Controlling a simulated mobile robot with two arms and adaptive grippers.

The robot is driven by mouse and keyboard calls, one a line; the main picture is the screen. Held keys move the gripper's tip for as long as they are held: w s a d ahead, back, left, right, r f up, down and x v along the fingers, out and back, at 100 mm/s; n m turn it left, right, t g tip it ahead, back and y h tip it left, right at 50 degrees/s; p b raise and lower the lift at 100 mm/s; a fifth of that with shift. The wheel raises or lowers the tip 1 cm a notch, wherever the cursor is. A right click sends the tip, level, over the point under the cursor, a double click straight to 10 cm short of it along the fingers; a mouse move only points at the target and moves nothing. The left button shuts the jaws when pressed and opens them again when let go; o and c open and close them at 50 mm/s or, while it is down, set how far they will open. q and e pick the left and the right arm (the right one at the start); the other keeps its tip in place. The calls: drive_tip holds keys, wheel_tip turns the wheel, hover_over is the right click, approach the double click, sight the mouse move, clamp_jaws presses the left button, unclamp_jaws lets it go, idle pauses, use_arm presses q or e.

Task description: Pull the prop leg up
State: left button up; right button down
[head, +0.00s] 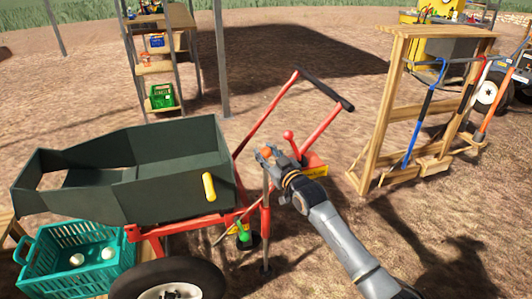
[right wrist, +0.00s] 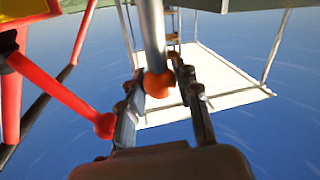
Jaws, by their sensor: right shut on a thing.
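The prop leg (head: 266,190) is a thin upright grey rod beside the red frame of the elevator. Its lower part runs down towards the ground. In the right wrist view the prop leg (right wrist: 152,35) ends in an orange ball knob (right wrist: 158,84). My right gripper (head: 266,154) is at the top of the rod, and in its own view the right gripper (right wrist: 158,85) has a finger on each side of the knob, shut on it. The green hopper (head: 160,165) stands to the left. My left gripper is not in view.
A red lever with a ball top (head: 288,135) stands close beside my right gripper, and the red handle frame (head: 265,120) rises behind it. A teal crate (head: 45,270) with onions is at lower left. A wooden tool rack (head: 385,110) stands right.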

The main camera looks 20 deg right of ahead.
drive_tip(key=c, duration=1)
unclamp_jaws()
drive_tip(key=shift+r, duration=0.35)
drive_tip(key=shift+o, duration=0.2)
drive_tip(key=shift+f, duration=0.1)
drive_tip(key=shift+s, duration=0.1)
drive_tip(key=shift+s+f, duration=0.1)
drive_tip(key=shift+s, duration=0.15)
drive_tip(key=v, duration=1.1)
drive_tip(key=shift+s+d, duration=0.15)
